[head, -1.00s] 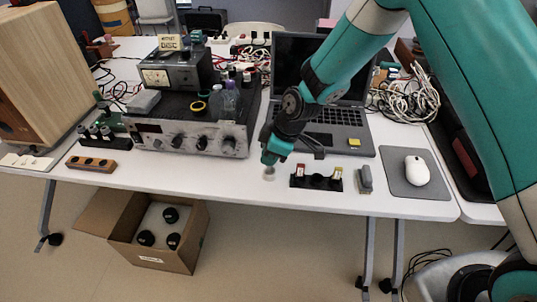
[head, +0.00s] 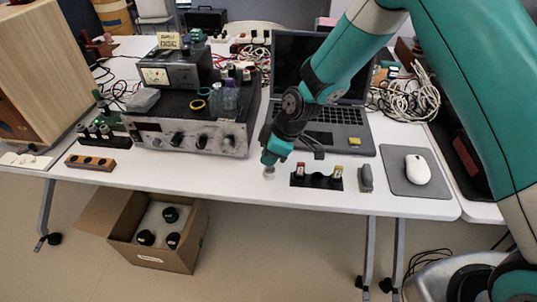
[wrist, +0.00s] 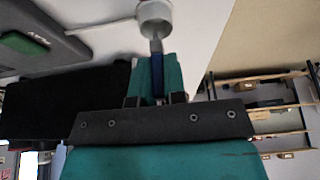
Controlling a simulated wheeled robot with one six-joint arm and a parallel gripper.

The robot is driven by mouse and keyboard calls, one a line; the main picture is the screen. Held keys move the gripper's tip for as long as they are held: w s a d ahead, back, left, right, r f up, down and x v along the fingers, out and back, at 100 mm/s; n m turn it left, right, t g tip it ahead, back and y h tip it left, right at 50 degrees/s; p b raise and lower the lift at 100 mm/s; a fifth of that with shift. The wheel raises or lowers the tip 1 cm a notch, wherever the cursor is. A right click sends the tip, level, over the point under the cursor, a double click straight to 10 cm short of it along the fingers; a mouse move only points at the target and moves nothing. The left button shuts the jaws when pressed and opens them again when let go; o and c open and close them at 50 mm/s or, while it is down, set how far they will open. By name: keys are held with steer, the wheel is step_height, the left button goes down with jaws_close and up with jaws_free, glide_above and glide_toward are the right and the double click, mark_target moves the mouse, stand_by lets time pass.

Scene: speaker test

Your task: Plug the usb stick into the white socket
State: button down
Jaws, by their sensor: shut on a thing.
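My gripper (head: 270,160) is low over the front of the white table, left of the black holder. In the wrist view its teal fingers (wrist: 156,78) are shut on a dark blue usb stick (wrist: 157,73). The stick's metal end (wrist: 155,45) points at the round white socket (wrist: 155,16) and meets or overlaps its near edge; I cannot tell whether it is inside. In the head view the socket (head: 268,173) shows as a small pale disc just below my fingertips. The stick is hidden there.
A black holder (head: 316,182) with red-topped and yellow-topped sticks stands to the right. A small grey object (head: 365,178) and a mouse (head: 417,169) on a grey pad (head: 400,184) lie further right. An open laptop (head: 335,135) and a knobbed amplifier (head: 190,139) stand behind.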

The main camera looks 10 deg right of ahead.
steer(key=shift+f+b, duration=0.8)
steer(key=shift+f, duration=0.4)
steer(key=c, duration=0.7)
jaws_free()
steer(key=shift+r, duration=0.1)
steer(key=shift+r+p, duration=1.7)
steer(key=shift+r, duration=0.7)
